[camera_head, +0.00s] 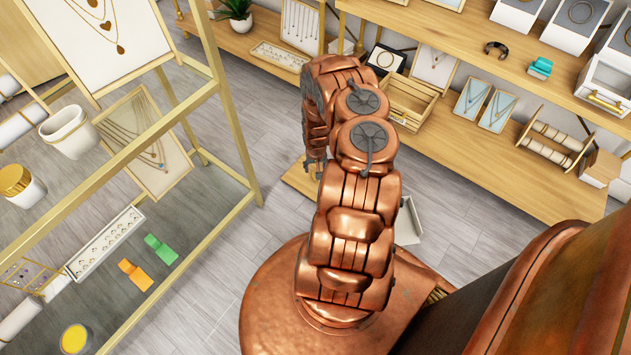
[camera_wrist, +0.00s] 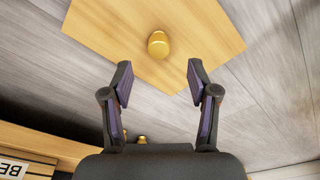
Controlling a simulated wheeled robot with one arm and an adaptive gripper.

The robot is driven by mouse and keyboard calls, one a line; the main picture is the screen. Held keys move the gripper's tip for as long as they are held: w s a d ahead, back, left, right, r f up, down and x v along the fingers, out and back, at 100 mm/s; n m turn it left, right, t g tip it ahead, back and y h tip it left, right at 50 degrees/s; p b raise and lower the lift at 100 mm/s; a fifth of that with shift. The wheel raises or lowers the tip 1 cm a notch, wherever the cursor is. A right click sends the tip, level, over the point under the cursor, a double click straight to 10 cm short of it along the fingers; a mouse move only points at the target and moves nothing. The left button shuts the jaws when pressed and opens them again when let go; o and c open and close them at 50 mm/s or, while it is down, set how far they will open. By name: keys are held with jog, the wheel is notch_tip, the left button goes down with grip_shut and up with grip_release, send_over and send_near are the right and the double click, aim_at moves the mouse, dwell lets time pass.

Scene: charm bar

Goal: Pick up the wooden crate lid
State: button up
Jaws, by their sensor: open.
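The wooden crate lid (camera_wrist: 205,30) is a flat, light wood board with a round gold knob (camera_wrist: 158,45) on it. It lies on the grey plank floor in the wrist view. In the head view a light wood piece that looks like the lid (camera_head: 298,181) shows beside my arm, mostly hidden behind it. My gripper (camera_wrist: 160,84) is open and empty. Its fingers point toward the lid, one to each side of the knob's line, with the knob ahead of the fingertips. I cannot tell the exact gap to the lid.
A wooden crate (camera_head: 408,101) stands on the low wooden shelf (camera_head: 470,150) at the back, among necklace displays (camera_head: 484,104). A glass-shelved gold-framed stand (camera_head: 215,115) fills the left. A white piece (camera_head: 408,222) lies on the floor right of my arm.

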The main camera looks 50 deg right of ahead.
aim_at(306, 183)
jog(key=shift+w+d+f+b, duration=0.1)
jog(key=shift+f+b, duration=0.8)
jog(key=shift+f, duration=0.3)
jog(key=shift+w+d+f+b, duration=0.15)
jog(key=shift+f+b, duration=0.8)
jog(key=shift+f, duration=0.25)
jog(key=shift+w+d+f+b, duration=0.1)
jog(key=shift+f+b, duration=0.8)
jog(key=shift+f, duration=0.3)
jog(key=shift+c, duration=0.3)
grip_shut()
